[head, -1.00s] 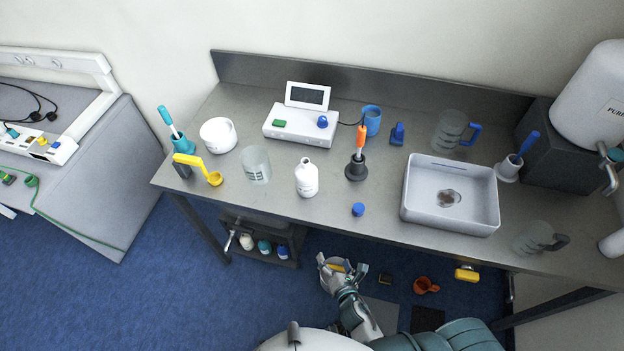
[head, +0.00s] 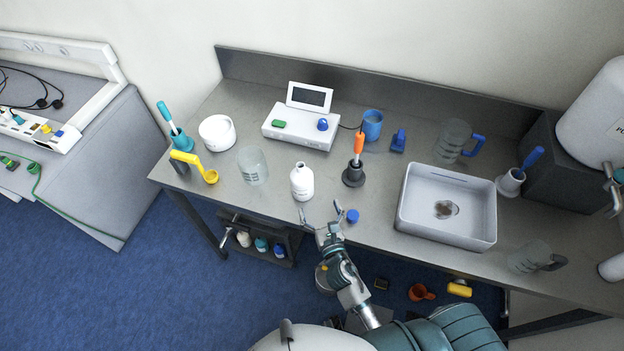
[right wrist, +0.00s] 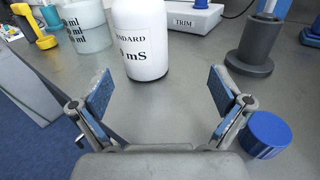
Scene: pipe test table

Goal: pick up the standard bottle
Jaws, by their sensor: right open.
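The standard bottle (head: 302,183) is white with a narrow neck and stands upright on the metal table near its front edge. In the right wrist view the bottle (right wrist: 140,42) shows black lettering, partly cut off at the top, that reads "NDARD" and "mS". My right gripper (head: 322,212) is open and empty at the table's front edge, just in front of the bottle and apart from it. In the right wrist view its two blue-padded fingers (right wrist: 158,92) are spread wide, with the bottle beyond them, slightly left of centre. My left gripper is not in view.
A blue cap (head: 352,216) lies right of my right gripper, close to a finger in the right wrist view (right wrist: 267,134). A glass beaker (head: 253,166) stands left of the bottle. A dark holder with an orange-handled tool (head: 354,173) stands right. A white basin (head: 446,207) is farther right.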

